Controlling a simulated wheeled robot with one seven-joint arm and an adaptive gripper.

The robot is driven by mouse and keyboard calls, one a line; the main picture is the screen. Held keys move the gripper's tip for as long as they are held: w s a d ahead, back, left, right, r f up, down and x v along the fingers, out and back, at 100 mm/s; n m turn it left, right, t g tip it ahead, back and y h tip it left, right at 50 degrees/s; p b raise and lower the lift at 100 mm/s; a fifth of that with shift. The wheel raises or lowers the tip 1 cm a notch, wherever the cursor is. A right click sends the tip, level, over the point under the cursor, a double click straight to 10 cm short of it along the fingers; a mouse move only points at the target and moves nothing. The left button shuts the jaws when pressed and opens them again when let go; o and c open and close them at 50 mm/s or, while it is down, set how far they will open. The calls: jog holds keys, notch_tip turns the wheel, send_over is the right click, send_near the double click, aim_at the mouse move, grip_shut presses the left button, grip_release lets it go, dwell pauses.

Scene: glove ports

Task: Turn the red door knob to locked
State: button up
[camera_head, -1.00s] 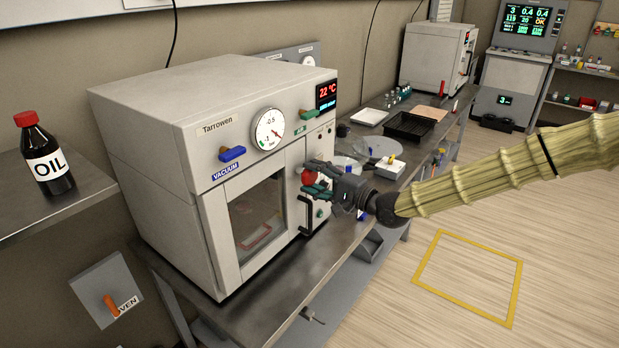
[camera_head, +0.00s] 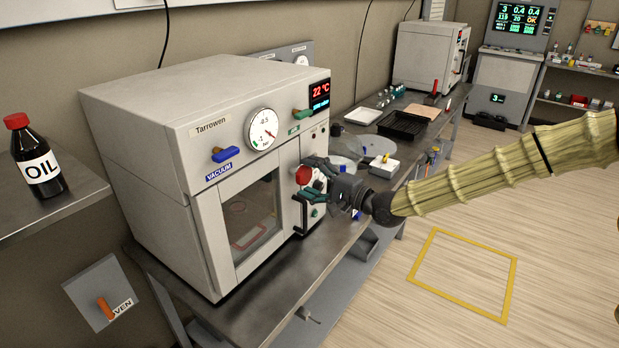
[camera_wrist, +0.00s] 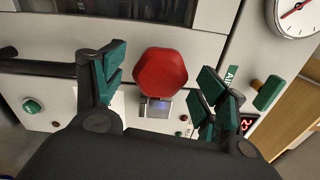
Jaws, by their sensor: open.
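The red door knob (camera_head: 303,175) is on the front of the white vacuum oven (camera_head: 205,165), beside the windowed door. In the wrist view the red knob (camera_wrist: 160,75) is a rounded, many-sided red cap between my fingers. My gripper (camera_head: 315,185) is in front of the knob with its green-padded fingers spread. In the wrist view my gripper (camera_wrist: 158,85) has one finger on each side of the knob, with visible gaps on both sides. The knob's marks are not readable here.
A black door handle (camera_head: 302,215) is just below the knob. A blue vacuum lever (camera_head: 229,154), a green lever (camera_head: 301,114) and a gauge (camera_head: 262,129) are on the upper panel. An oil bottle (camera_head: 37,160) stands on the left shelf. The floor at right is clear.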

jog(key=v, duration=1.1)
jog(key=shift+d, duration=0.3)
jog(key=shift+s, duration=0.2)
jog(key=s+a+f+n+g+h, duration=0.1)
jog(key=s+a+f+g+h, duration=0.1)
jog(key=s+f, duration=0.6)
jog(key=s+a+f+n+g+h, duration=0.15)
jog(key=s+f, duration=0.25)
jog(key=f, duration=0.9)
jog(key=s+a+f+n+g+h, duration=0.1)
jog(key=s+f+g+h, duration=0.2)
jog(key=s+f, duration=0.5)
jog(key=s+d+f+n+g+h, duration=0.1)
jog(key=s+d+f+n+h, duration=0.1)
jog(key=s+f, duration=0.3)
jog(key=s+d+f+n+g+h, duration=0.2)
jog(key=s+d+f+h, duration=0.1)
jog(key=s, duration=0.7)
jog(key=s+d+f+n+g+h, duration=0.2)
jog(key=s+d+f, duration=0.3)
jog(key=s, duration=0.3)
jog(key=shift+d+f, duration=0.35)
jog(key=shift+f, duration=0.5)
jog(key=shift+g, duration=0.25)
